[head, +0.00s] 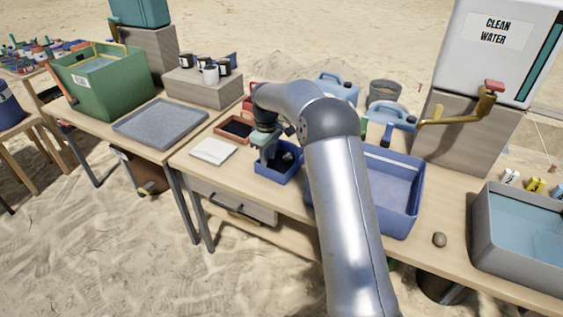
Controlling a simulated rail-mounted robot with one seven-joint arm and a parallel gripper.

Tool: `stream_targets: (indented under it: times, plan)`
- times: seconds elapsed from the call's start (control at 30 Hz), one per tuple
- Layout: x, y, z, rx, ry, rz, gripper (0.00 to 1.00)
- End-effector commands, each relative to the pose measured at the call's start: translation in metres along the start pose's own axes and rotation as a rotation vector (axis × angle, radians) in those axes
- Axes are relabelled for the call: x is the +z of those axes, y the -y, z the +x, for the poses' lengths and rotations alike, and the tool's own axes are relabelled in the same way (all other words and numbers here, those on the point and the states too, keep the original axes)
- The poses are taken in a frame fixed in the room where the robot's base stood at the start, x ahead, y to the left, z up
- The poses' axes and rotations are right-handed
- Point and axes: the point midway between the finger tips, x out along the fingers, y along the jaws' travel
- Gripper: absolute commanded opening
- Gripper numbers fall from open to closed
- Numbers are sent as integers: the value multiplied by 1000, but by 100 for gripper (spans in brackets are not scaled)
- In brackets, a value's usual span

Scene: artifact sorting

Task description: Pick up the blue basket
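A small dark-blue open basket (270,176) stands on the wooden table in the head view, left of my arm. A small dark lump (288,157) shows inside it. My gripper (266,155) points down at the basket's left back side, with its fingertips at or just above the rim. I cannot tell whether the fingers touch the basket wall, or whether they are open or shut. My forearm stands to the right of the basket. A larger blue tub (408,205) stands further right, partly hidden by my arm.
A white folded cloth (213,150) and an orange-rimmed dark tray (234,129) lie left of the basket. Blue jugs (336,88) stand behind. The table's front edge is close.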

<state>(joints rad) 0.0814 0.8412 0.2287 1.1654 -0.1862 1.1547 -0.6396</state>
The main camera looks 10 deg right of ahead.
Motion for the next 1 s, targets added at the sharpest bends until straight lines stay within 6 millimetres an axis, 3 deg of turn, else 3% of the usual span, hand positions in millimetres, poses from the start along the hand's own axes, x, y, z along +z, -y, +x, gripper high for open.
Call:
stream_targets:
  times: [0.33, 0.6, 0.87, 0.97, 1.0]
  plan:
    - [2, -1, 26, -1, 1, 2, 30]
    - [5, -2, 64, -1, 1, 1, 30]
    - [4, -3, 68, 2, -1, 1, 30]
    - [4, -3, 68, 2, -1, 1, 2]
    - [4, -3, 68, 2, -1, 1, 0]
